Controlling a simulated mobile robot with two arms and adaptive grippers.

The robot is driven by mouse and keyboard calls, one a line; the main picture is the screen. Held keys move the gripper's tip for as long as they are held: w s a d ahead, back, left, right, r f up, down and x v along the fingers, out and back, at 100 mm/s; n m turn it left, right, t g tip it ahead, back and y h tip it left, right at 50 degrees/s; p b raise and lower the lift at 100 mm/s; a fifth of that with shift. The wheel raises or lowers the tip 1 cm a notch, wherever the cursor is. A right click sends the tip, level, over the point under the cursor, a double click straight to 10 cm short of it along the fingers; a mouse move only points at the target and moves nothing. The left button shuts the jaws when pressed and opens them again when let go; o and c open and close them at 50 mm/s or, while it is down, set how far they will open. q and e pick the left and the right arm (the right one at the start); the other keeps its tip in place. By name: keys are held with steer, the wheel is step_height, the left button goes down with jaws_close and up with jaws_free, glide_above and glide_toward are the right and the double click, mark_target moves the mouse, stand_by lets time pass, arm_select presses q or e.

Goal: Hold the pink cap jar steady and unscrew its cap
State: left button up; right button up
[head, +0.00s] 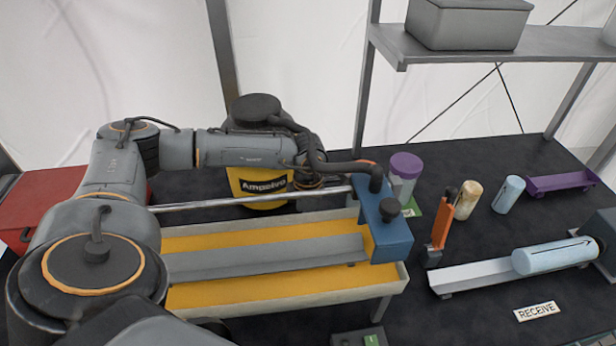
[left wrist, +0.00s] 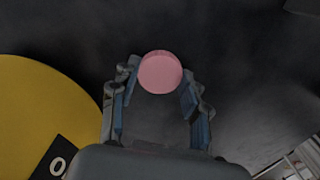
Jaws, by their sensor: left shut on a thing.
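The round pink cap of the pink cap jar (left wrist: 160,73) shows from above in the left wrist view, between the two fingers of my left gripper (left wrist: 161,78). The fingers are closed against its two sides. The jar body under the cap is hidden, so I cannot tell whether the cap is loose. In the head view my left arm reaches across to the yellow drum, and the jar cannot be made out there. My right gripper is in neither view.
The yellow drum (head: 262,191) stands close beside my left gripper. In front are a yellow-floored tray (head: 400,285) and a blue block (head: 388,235). To the right stand a purple-capped jar (head: 404,170), several cylinders and a white trough (head: 470,275). A grey shelf (head: 470,50) overhangs the back right.

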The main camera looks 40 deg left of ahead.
arm_select(q)
steer(key=shift+f, duration=0.1)
steer(key=o, duration=1.3)
steer(key=shift+r, duration=0.3)
steer(key=shift+w+r, duration=0.1)
steer(key=shift+r, duration=0.2)
step_height(320, 180, up, 11)
steer(key=b, duration=0.3)
steer(key=shift+r, duration=0.15)
